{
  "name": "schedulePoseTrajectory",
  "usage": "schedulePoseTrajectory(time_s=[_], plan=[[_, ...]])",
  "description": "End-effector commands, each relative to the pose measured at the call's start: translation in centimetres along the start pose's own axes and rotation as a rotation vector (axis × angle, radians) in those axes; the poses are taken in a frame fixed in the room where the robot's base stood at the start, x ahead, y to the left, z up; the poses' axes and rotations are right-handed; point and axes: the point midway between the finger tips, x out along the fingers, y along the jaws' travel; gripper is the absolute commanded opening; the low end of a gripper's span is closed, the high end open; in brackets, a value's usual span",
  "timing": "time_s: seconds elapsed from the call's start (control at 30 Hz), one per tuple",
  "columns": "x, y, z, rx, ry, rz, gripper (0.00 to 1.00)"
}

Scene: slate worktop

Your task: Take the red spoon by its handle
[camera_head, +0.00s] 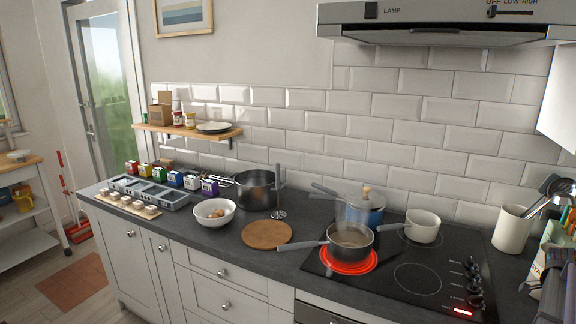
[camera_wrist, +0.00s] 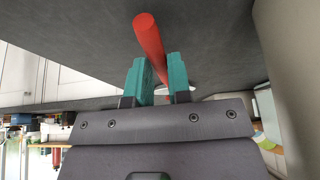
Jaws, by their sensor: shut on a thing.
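The red spoon (camera_wrist: 149,38) shows in the wrist view as a thick, round red handle. It passes between the two teal fingers of my gripper (camera_wrist: 160,66), which are shut on it. The handle's rounded end sticks out beyond the fingertips, toward the top of the picture. The spoon's bowl is not visible.
A pale utensil crock (camera_head: 512,229) holds dark utensils at the right end of the worktop. A saucepan (camera_head: 349,241) sits on a glowing red burner, its handle pointing left. A blue pot (camera_head: 362,212) and a white pot (camera_head: 422,227) stand behind. A round board (camera_head: 267,235) lies left of the hob.

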Motion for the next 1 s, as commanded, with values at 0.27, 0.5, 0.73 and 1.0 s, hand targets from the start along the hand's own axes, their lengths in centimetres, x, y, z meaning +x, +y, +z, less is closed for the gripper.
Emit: schedulePoseTrajectory(time_s=[0.27,0.5,0.73,1.0], plan=[[-2.5,0.0,-1.2,0.0,0.0,0.0,0.0],[-4.1,0.0,-2.0,0.0,0.0,0.0,0.0],[-5.6,0.0,-2.7,0.0,0.0,0.0,0.0],[-5.4,0.0,-2.6,0.0,0.0,0.0,0.0]])
